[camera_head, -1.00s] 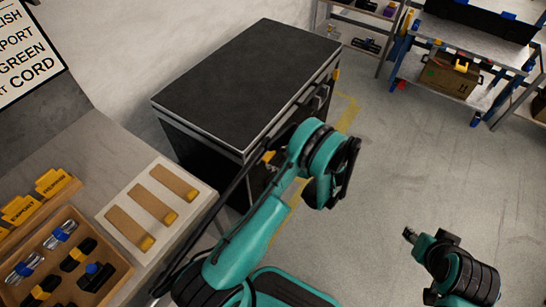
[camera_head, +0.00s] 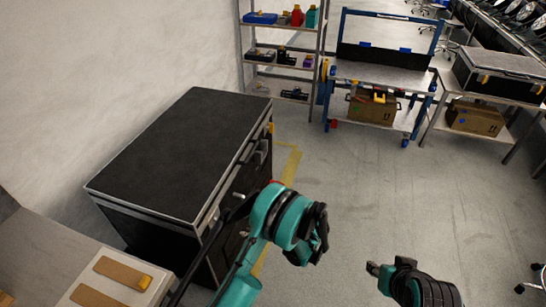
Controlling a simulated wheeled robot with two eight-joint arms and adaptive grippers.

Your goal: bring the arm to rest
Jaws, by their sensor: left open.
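My left arm, teal and black, comes up from the bottom of the head view beside a black-topped cabinet. Its left gripper (camera_head: 316,240) is the dark part at the end, open with nothing seen in it. It is right of the cabinet and appears over the floor, apart from anything else. The fingers are small and partly turned away.
The black-topped cabinet (camera_head: 180,150) stands left. A worktop with a pale tray (camera_head: 125,272) holding brown strips is lower left. A shelf rack (camera_head: 283,73), a blue-framed bench (camera_head: 378,74) and a case on a table (camera_head: 500,75) stand behind. The floor (camera_head: 440,200) at right is clear.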

